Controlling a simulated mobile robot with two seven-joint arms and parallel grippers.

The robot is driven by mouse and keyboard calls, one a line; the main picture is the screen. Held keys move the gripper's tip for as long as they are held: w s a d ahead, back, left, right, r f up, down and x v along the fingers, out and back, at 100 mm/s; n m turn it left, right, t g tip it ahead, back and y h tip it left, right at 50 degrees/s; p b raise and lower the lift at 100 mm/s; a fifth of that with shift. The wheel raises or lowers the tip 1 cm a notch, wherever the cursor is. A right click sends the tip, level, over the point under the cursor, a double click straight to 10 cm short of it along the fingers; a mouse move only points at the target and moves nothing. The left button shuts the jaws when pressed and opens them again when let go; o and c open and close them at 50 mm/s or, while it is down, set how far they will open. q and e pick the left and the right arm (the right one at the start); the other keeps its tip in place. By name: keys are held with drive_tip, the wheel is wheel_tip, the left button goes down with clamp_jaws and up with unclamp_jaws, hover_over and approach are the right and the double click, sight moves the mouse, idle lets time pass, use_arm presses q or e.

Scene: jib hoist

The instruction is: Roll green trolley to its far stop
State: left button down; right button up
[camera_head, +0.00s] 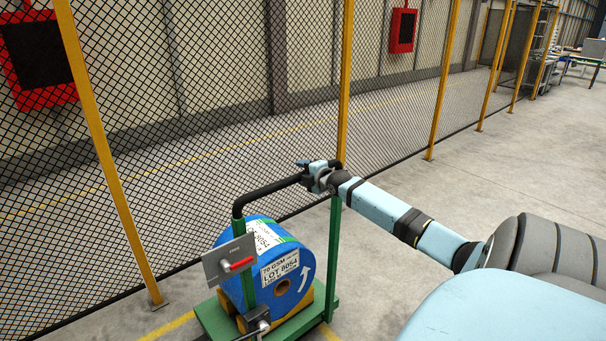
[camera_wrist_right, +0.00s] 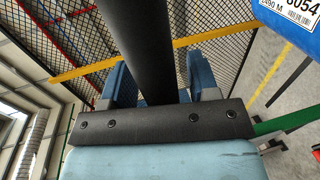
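The green trolley (camera_head: 333,245) stands on the floor beside the mesh fence. It carries a large blue roll (camera_head: 309,260) with white labels, one reading LOT 8054. A black handle bar (camera_head: 268,191) spans the tops of its green posts. My right gripper (camera_head: 318,176) is at the bar near its far end. My left gripper is out of view. I cannot make out a far stop.
A grey plate with a red lever (camera_head: 241,264) is at the trolley's near end. The mesh fence (camera_head: 215,140) with yellow posts runs close along its left. Open concrete floor (camera_head: 490,165) lies to the right, with a table (camera_head: 583,60) far off.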

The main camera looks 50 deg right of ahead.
drive_tip(key=shift+a, duration=0.2)
drive_tip(key=shift+s+a, duration=0.1)
drive_tip(key=shift+s, duration=0.05)
drive_tip(key=v, duration=1.3)
drive_tip(key=shift+s, duration=0.2)
drive_tip(key=shift+p, duration=0.3)
